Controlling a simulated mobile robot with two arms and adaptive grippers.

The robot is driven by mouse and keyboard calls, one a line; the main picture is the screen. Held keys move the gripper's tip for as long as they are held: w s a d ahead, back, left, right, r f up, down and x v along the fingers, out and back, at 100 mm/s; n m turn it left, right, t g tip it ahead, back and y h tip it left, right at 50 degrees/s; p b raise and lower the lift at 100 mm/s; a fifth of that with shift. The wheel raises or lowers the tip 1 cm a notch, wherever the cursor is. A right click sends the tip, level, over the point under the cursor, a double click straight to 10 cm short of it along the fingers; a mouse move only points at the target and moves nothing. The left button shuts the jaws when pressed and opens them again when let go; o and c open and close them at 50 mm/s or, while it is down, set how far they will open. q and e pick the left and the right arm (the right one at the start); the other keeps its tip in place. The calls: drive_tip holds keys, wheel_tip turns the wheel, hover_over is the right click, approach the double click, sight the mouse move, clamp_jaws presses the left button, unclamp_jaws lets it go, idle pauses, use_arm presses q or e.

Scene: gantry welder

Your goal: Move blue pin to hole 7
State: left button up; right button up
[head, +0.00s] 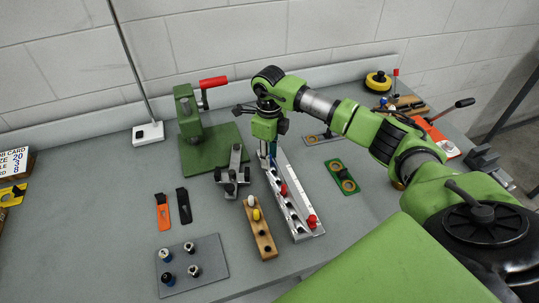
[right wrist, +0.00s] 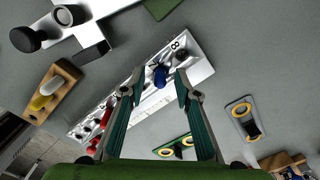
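In the head view the block (head: 307,209) runs from below my right gripper toward the front. My right gripper (head: 268,150) points down over the block's far end. In the right wrist view its fingertips (right wrist: 159,76) are apart on either side of the blue pin, with visible gaps. Whether the pin is fully seated is hidden. My left gripper is not in view.
Red pins (head: 311,221) stand in the same block. A wooden block (head: 262,232) with white and yellow pins stands close on its left. A metal clamp (head: 232,172) and green press (head: 205,145) are farther left. A green plate (head: 342,177) lies to the right.

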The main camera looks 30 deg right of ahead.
drive_tip(key=shift+r, duration=0.1)
wheel_tip(320, 180, up, 7)
drive_tip(key=shift+r, duration=0.15)
idle(0.3)
